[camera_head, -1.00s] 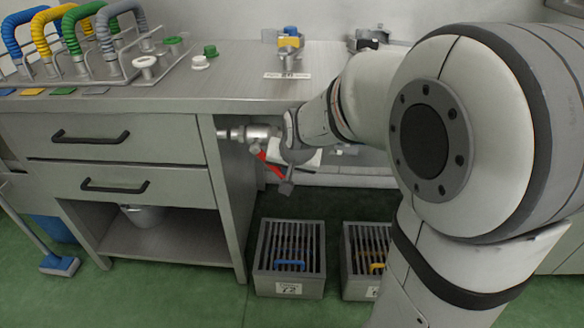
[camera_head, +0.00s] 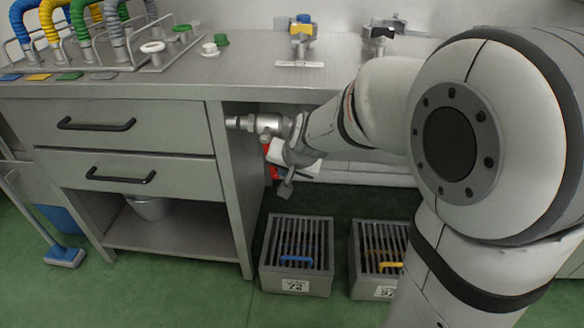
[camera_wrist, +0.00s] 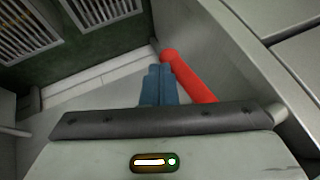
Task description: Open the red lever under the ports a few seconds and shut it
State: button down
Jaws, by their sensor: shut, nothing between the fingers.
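The red lever (camera_head: 268,158) hangs steeply down from a silver valve and pipe (camera_head: 262,124) under the worktop. My gripper (camera_head: 287,187) partly hides it in the head view. In the wrist view the red lever (camera_wrist: 192,76) slants just right of my blue fingers (camera_wrist: 158,82), its rounded end near their tips. The fingers are together with nothing between them. I cannot tell whether they touch the lever.
Coloured hoses (camera_head: 80,30) stand on the worktop.

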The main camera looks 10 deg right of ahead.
jog(key=shift+w+a+f, duration=0.1)
jog(key=shift+a+f, duration=0.15)
jog(key=shift+a, duration=0.2)
dwell(0.4)
